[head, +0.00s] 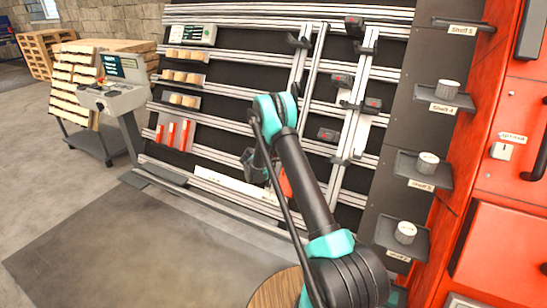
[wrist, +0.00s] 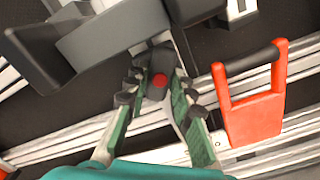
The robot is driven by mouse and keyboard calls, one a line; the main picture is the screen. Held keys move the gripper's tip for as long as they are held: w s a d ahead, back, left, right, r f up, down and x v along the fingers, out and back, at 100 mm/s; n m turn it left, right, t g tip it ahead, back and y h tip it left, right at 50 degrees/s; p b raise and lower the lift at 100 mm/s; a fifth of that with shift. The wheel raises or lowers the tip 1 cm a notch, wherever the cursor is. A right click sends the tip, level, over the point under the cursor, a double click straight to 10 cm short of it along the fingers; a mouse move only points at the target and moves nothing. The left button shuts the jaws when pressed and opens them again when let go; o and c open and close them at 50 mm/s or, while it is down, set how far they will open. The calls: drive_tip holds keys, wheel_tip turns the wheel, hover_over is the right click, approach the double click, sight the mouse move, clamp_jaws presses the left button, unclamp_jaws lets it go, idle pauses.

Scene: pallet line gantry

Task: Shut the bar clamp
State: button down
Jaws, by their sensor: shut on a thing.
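My gripper (wrist: 159,88) shows in the wrist view with its two green-sided fingers on either side of a dark knob with a red round end (wrist: 157,80). The fingers are shut on this knob. A dark grey block (wrist: 52,48), which looks like part of the bar clamp, lies just beyond at the upper left.
Similar dark blocks with red spots (head: 373,104) sit on the rails of the rack (head: 225,120). Shelves with light cylinders (head: 427,163) stand at the right, beside an orange cabinet (head: 500,230). A console (head: 115,98) stands at the left. The floor (head: 130,250) in front is clear.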

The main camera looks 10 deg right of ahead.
drive_tip(key=shift+m, duration=0.4)
drive_tip(key=m, duration=0.4)
drive_tip(key=shift+m, duration=0.3)
drive_tip(key=m, duration=0.3)
drive_tip(key=shift+m, duration=1.5)
drive_tip(key=c, duration=1.4)
unclamp_jaws()
